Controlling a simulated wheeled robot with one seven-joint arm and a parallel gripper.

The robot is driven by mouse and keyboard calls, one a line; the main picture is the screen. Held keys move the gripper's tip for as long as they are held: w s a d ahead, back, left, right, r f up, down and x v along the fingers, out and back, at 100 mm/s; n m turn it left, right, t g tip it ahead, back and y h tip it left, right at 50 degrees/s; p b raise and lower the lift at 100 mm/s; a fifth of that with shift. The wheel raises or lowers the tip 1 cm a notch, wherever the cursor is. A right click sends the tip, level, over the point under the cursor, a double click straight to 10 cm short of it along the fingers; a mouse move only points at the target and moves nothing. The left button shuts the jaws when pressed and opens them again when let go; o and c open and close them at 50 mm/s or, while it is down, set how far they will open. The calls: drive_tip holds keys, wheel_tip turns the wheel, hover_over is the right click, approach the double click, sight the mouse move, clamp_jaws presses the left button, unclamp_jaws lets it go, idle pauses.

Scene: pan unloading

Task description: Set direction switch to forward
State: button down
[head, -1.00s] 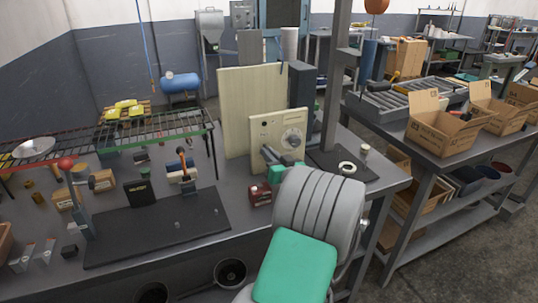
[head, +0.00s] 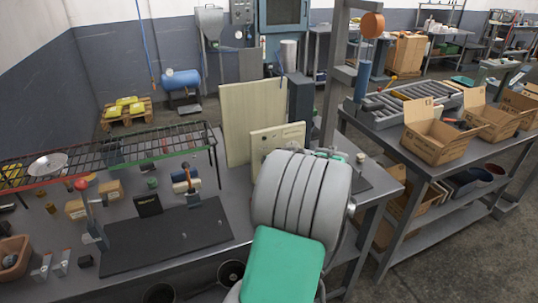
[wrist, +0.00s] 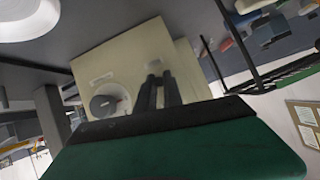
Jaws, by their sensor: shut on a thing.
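The beige control panel (head: 262,141) stands upright on the workbench, mostly hidden behind my arm in the head view. In the wrist view the panel (wrist: 122,62) faces me, with a round dial (wrist: 101,104) left of my fingers and small pale labels. My gripper (wrist: 158,76) shows there as two dark fingers, close together, with their tips at the panel below a label. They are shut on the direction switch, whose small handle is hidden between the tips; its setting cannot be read. In the head view my gripper is hidden behind my arm.
A tall pale board (head: 238,120) and a dark box (head: 300,101) stand behind the panel. A wire rack (head: 120,152) and a black mat (head: 165,236) lie to the left. Open cardboard boxes (head: 433,143) stand on the right bench.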

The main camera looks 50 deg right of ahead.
drive_tip(key=r+g+y+p, duration=0.1)
drive_tip(key=p, duration=0.1)
drive_tip(key=g+y+p, duration=0.1)
drive_tip(key=g+p, duration=0.1)
drive_tip(key=shift+w+d+r, duration=0.15)
drive_tip(key=shift+w+r, duration=0.15)
drive_tip(key=shift+r, duration=0.1)
drive_tip(key=shift+g+p, duration=0.5)
drive_tip(key=shift+p, duration=0.25)
drive_tip(key=shift+f+y, duration=0.1)
drive_tip(key=shift+y, duration=0.2)
drive_tip(key=c, duration=1.5)
unclamp_jaws()
drive_tip(key=b+v, duration=0.1)
drive_tip(key=v, duration=0.6)
drive_tip(key=shift+s+r, duration=0.1)
drive_tip(key=shift+r, duration=0.35)
